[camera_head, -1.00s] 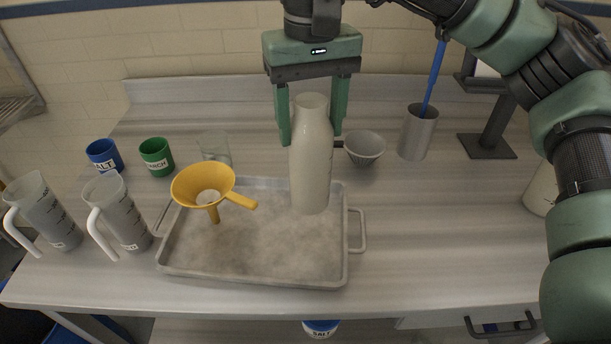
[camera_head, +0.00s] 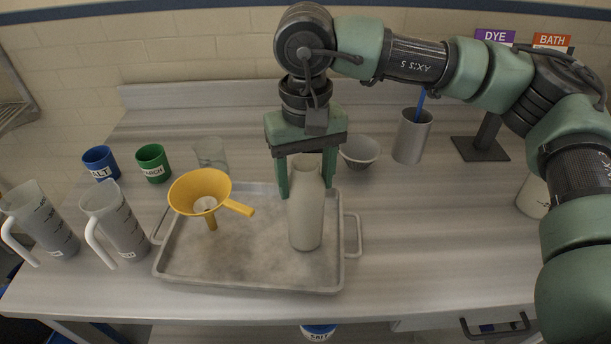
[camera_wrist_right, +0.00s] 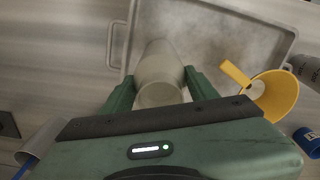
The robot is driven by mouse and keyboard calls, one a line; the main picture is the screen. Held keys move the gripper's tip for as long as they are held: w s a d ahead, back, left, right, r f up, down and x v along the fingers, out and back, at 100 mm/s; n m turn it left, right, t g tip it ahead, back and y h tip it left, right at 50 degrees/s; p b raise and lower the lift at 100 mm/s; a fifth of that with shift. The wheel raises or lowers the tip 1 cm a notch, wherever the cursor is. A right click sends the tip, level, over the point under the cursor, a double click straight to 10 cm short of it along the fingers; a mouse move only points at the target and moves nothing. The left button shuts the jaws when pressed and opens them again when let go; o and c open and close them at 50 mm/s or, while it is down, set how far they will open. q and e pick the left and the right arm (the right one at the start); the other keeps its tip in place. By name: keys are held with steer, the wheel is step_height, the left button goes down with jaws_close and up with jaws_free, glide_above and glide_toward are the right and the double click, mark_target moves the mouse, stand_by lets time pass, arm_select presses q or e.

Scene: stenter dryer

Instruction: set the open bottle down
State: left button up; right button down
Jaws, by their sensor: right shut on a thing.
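The open bottle (camera_head: 306,215) is pale, off-white and upright over the right part of the grey metal tray (camera_head: 215,270). Its open mouth faces up. My right gripper (camera_head: 304,190) is shut on it near the neck and shoulder, coming from behind and above. In the right wrist view the bottle (camera_wrist_right: 160,75) sits between the two green fingers, with the tray (camera_wrist_right: 225,30) beneath it. The bottle's base appears at or very near the tray floor; I cannot tell if it touches. My left gripper is not in view.
A yellow funnel (camera_head: 203,190) stands at the tray's left part, close to the bottle. Two measuring jugs (camera_head: 115,222), a blue cup (camera_head: 101,163), a green cup (camera_head: 153,163) and a clear beaker (camera_head: 211,154) are left. A grey bowl (camera_head: 359,152) and metal cup (camera_head: 412,137) are behind right.

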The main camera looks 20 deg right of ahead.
steer(key=shift+f, duration=0.2)
steer(key=shift+c, duration=2.2)
jaws_free()
steer(key=shift+r, duration=0.2)
steer(key=shift+r, duration=0.2)
step_height(320, 180, up, 12)
steer(key=shift+f+b, duration=0.15)
steer(key=shift+b, duration=0.25)
